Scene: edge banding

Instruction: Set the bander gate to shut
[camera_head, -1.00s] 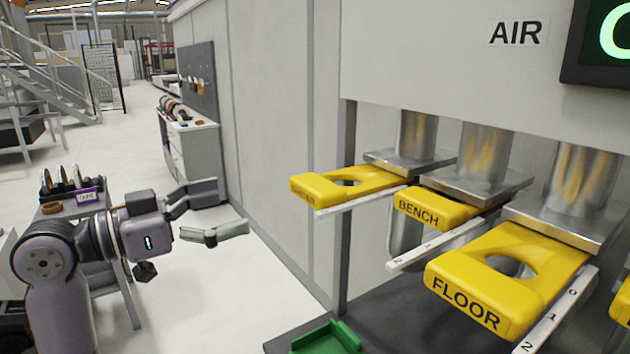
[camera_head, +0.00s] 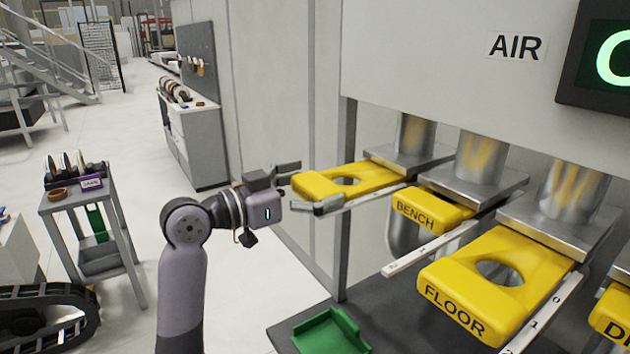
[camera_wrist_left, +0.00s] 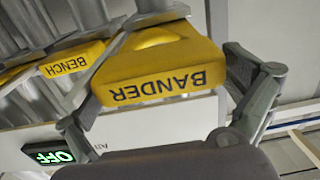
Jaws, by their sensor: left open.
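The bander gate (camera_head: 345,181) is the leftmost yellow slide plate in the head view, sticking out from under its metal duct. In the left wrist view its front face (camera_wrist_left: 165,85) reads BANDER, upside down. My left gripper (camera_head: 303,188) is open at the front end of this gate, one finger at its far side and one at its near side. In the left wrist view a finger (camera_wrist_left: 252,95) stands beside the gate's right end. I cannot tell whether the fingers touch it. My right gripper is not in view.
The bench gate (camera_head: 432,210) and the floor gate (camera_head: 500,282) stick out to the right, with white scale strips alongside. A green tray (camera_head: 330,335) lies on the dark surface below. A grey cart (camera_head: 75,203) stands at left. The floor between is clear.

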